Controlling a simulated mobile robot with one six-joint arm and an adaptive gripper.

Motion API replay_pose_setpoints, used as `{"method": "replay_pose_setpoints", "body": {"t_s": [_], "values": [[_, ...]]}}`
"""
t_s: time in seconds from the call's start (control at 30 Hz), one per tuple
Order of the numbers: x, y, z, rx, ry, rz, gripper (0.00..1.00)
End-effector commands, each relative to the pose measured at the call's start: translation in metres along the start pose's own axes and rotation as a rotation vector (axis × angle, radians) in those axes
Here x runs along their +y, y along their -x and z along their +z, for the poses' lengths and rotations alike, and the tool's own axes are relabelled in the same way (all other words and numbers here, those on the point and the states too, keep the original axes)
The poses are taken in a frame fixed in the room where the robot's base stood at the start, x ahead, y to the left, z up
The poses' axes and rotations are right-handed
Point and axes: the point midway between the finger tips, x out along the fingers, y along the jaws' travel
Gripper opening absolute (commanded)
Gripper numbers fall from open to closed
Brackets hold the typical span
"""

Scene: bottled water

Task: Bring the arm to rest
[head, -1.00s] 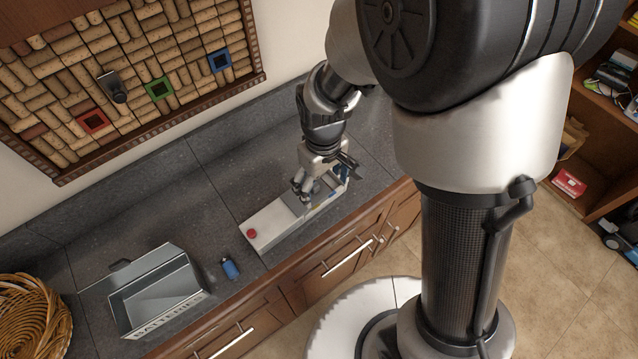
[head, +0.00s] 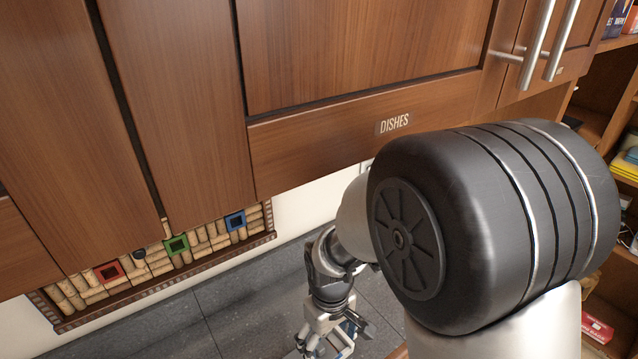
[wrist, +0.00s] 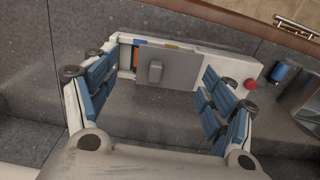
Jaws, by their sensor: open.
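My gripper (wrist: 158,88) is open, with its blue-padded fingers spread wide to the left and right in the wrist view. Nothing is held between them. Beyond the fingers, a white box (wrist: 222,61) with a grey sliding cover (wrist: 185,68) lies on the counter. The cover has a raised grip, and an orange and a blue piece show at the box's left end. A red button (wrist: 250,84) sits at its right end. In the head view my gripper (head: 325,343) is at the bottom edge, partly cut off, above the grey counter.
Wooden upper cabinets (head: 170,90), one labelled DISHES, hang above. A cork board (head: 165,262) with coloured square frames is on the wall. In the wrist view a blue cylinder (wrist: 281,71) and a metal bin (wrist: 301,88) stand right. Shelves (head: 610,95) are at the right.

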Motion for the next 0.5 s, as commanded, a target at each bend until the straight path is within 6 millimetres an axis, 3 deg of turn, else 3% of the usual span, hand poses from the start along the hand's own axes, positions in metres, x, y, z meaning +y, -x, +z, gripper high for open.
{"method": "replay_pose_setpoints", "body": {"t_s": [0.13, 0.27, 0.5], "values": [[0.005, 0.012, 0.004, 0.021, -0.027, 0.006, 0.77], [0.015, 0.043, 0.018, 0.075, -0.100, 0.023, 0.77], [0.028, 0.106, 0.076, 0.201, -0.294, 0.062, 0.77]]}}
